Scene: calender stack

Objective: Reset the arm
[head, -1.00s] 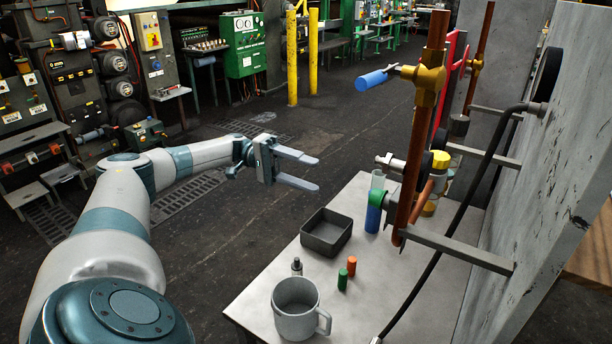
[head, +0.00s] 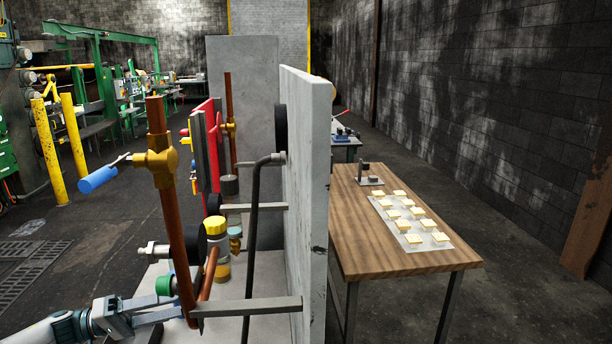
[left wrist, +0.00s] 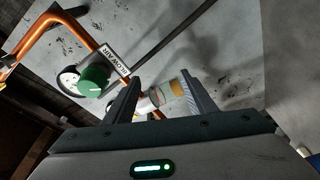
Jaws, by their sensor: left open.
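My left arm comes in at the lower left of the head view. Its gripper (head: 158,311) is open, low beside the copper pipe (head: 178,245), near a green knob (head: 165,284). Whether it touches the pipe is unclear. In the left wrist view the two fingers (left wrist: 160,92) stand apart with nothing clasped. Beyond the gap shows a jar-like thing with white and orange bands (left wrist: 170,93). A green knob (left wrist: 93,80) beside a FLOW AIR label (left wrist: 110,63) is left of the fingers. My right arm is not in view.
A grey upright panel (head: 305,180) with brackets, pipes and a black hose (head: 251,230) stands close by. A blue-handled valve (head: 98,179) juts left. Right of the panel, a wooden table (head: 365,255) holds a sheet with several pale squares. Yellow posts (head: 47,150) stand far left.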

